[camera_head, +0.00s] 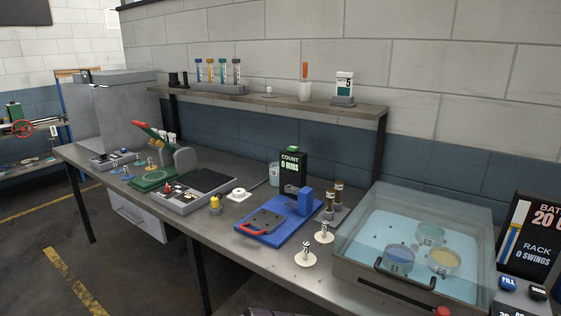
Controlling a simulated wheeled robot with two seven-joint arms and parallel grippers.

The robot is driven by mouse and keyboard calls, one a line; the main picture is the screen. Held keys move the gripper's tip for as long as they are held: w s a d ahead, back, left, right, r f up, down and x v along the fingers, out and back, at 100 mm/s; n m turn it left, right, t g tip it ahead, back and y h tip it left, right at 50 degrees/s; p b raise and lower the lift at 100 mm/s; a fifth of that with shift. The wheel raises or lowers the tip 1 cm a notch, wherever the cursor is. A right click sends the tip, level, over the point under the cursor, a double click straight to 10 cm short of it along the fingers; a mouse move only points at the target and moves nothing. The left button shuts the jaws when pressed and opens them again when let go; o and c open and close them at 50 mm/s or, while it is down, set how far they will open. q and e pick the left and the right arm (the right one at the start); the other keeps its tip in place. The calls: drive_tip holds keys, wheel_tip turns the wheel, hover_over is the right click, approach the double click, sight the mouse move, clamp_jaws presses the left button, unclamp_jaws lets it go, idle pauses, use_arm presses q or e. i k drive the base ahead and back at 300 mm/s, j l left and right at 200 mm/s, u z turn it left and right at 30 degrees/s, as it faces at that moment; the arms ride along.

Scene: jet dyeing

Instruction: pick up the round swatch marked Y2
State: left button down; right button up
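Two round cream swatches with upright labelled tags stand on the bench right of centre: a nearer swatch (307,261) and a farther swatch (324,238). Several smaller round pieces with tags stand at the left of the bench, including a blue piece (127,176) and a yellowish piece (152,166). The tag lettering is too small to read, so I cannot tell which one is Y2. Neither of my grippers is in view.
A blue board with a red-handled plate (264,221) lies left of the cream swatches. A clear-walled bath (378,226) with cups stands to their right. A counter display (292,166) reads 0. A shelf (281,102) runs along the wall.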

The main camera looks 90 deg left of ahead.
sight(127, 176)
drive_tip(key=u, duration=3.85)
drive_tip(key=i+j+z, duration=0.25)
drive_tip(key=i+j, duration=0.35)
drive_tip(key=i, duration=0.2)
drive_tip(key=i+j+z, duration=0.2)
drive_tip(key=i+j, duration=0.55)
drive_tip(key=i+j+z, duration=0.25)
drive_tip(key=i+j, duration=0.4)
drive_tip(key=j, duration=0.25)
